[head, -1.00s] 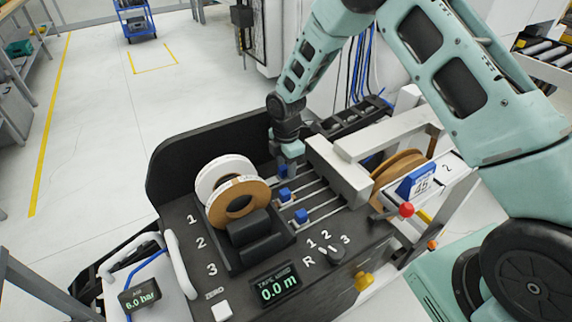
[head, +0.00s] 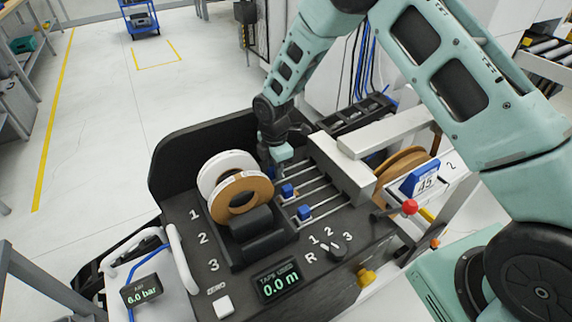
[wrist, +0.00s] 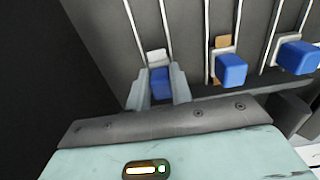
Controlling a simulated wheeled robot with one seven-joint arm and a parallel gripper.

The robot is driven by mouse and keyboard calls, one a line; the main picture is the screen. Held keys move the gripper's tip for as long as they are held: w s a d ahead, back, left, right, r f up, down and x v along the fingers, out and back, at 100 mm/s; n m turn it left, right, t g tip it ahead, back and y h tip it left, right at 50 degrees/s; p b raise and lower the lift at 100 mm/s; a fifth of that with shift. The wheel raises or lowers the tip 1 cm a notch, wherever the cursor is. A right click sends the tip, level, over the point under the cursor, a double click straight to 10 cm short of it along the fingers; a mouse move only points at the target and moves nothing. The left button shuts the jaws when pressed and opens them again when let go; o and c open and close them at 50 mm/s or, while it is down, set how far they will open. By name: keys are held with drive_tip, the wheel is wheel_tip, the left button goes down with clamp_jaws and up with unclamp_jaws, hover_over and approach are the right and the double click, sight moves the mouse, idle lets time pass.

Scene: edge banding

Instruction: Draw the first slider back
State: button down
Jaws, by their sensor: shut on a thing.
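My gripper (head: 271,163) is at the far rail of the black machine, close beside the reels. In the wrist view my gripper (wrist: 161,78) is shut on the first slider's blue block (wrist: 160,84), one finger on each side. A small white piece shows just behind that block. In the head view the first slider is hidden by my gripper and the reels. The second slider (head: 288,190) and third slider (head: 304,212) stand on their own rails, apart from my gripper. They also show in the wrist view as the second (wrist: 231,70) and third (wrist: 297,57) blue blocks.
A white reel (head: 211,168) and a brown reel (head: 262,187) stand left of the rails. A black side wall (head: 185,150) rises behind them. A light grey block (head: 347,165) covers the rails' right ends. A tape display (head: 279,282) reads 0.0 m.

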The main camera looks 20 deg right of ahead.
drive_tip(key=shift+a, duration=0.2)
drive_tip(key=c, duration=1.2)
unclamp_jaws()
drive_tip(key=shift+a, duration=0.1)
drive_tip(key=shift+c, duration=0.2)
drive_tip(key=shift+r, duration=0.3)
wheel_tip(320, 180, up, 17)
drive_tip(key=b, duration=0.2)
drive_tip(key=shift+s, duration=0.1)
